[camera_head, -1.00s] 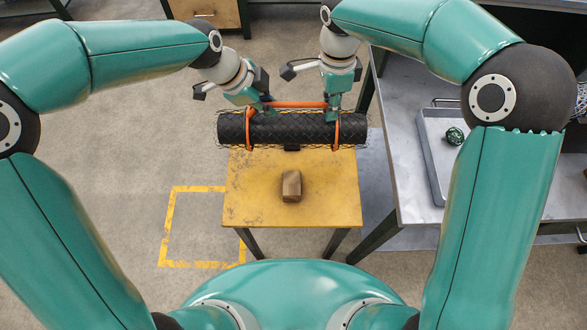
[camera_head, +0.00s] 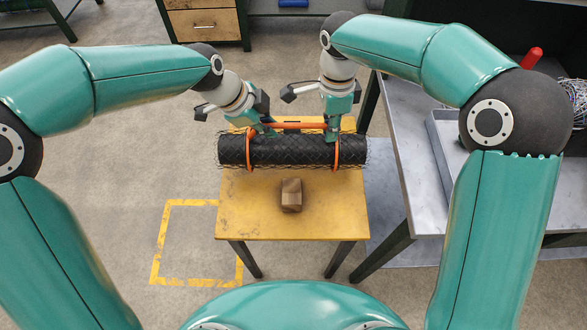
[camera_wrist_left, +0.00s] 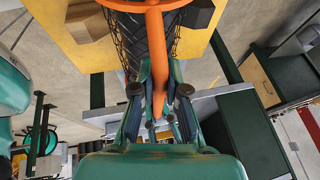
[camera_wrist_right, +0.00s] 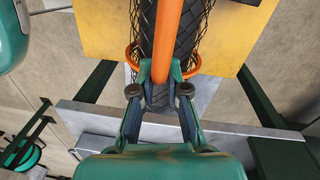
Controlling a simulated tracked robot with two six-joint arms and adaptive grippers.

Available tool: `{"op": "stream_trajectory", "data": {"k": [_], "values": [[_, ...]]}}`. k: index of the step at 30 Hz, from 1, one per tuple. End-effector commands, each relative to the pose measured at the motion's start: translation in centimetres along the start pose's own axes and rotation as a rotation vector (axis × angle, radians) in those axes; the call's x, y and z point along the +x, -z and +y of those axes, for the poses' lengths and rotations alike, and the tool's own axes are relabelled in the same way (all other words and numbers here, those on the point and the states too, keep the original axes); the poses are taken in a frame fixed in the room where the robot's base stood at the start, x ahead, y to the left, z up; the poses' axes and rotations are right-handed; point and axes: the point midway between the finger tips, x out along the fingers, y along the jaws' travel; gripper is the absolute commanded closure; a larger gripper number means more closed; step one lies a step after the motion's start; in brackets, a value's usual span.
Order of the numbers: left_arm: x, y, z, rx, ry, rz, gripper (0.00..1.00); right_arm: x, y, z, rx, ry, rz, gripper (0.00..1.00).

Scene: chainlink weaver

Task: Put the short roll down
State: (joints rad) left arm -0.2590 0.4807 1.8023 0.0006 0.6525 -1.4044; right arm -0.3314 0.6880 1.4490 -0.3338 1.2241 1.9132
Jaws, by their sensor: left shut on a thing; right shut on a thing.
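The short roll (camera_head: 292,151) is a black roll wrapped in mesh, with two orange hoops joined by an orange carrying bar (camera_head: 300,125). It lies crosswise over the far half of a small yellow table (camera_head: 240,215); I cannot tell whether it touches the top. My left gripper (camera_head: 267,128) is shut on the bar near its left end, and my right gripper (camera_head: 333,128) is shut on it near its right end. The bar shows between the fingers in the left wrist view (camera_wrist_left: 155,50) and the right wrist view (camera_wrist_right: 167,40). The roll's underside is hidden.
A brown block (camera_head: 291,195) sits on the table just in front of the roll. A metal workbench (camera_head: 405,170) with a grey tray (camera_head: 437,135) stands close on the right. A yellow outline (camera_head: 157,240) marks clear floor at the left. A wooden drawer cabinet (camera_head: 205,25) stands behind.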

Motion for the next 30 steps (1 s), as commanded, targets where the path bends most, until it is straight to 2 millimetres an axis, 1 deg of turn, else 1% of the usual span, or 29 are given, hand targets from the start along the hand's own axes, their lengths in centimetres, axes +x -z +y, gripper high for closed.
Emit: {"op": "stream_trajectory", "data": {"k": [5, 11, 30], "values": [[0.2, 0.0, 0.0, 0.001, 0.003, 0.001, 1.00, 0.2, 0.0, -0.1, 0.001, 0.003, 0.000, 1.00], [0.9, -0.3, 0.2, 0.002, 0.002, 0.001, 1.00, 1.0, 0.1, -0.1, 0.001, 0.003, 0.000, 1.00], [4.3, -1.7, 1.0, 0.002, 0.002, 0.001, 1.00, 4.7, 0.1, -0.4, 0.002, 0.003, 0.000, 1.00]]}}
